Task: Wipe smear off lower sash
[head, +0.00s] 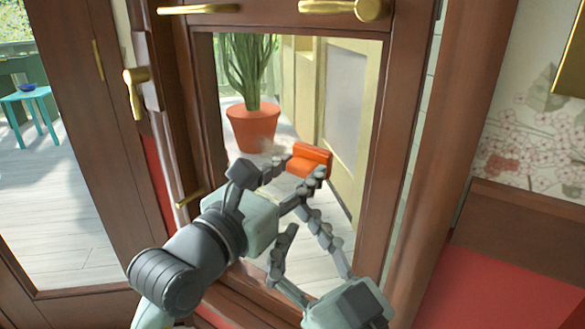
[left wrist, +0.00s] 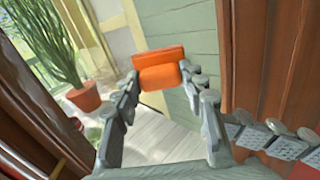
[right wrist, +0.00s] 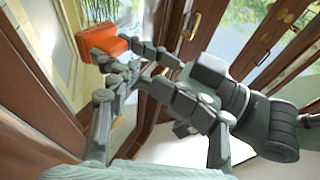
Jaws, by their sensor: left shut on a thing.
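An orange block-like wiper (head: 312,155) is held at the fingertips of my left gripper (head: 300,169), in front of the glass of the lower sash (head: 395,125). It also shows in the left wrist view (left wrist: 160,72) between the fingertips, and in the right wrist view (right wrist: 104,42). I cannot tell whether the wiper touches the glass. My right gripper (head: 297,220) is open and empty, just below my left one; its fingers show apart in the right wrist view (right wrist: 163,108).
Brass handles (head: 342,8) sit on the rail above the pane, and another (head: 134,92) is on the left frame. A potted cactus (head: 253,125) and a teal stool (head: 28,100) stand beyond the glass. My two hands are close together, with little room between them.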

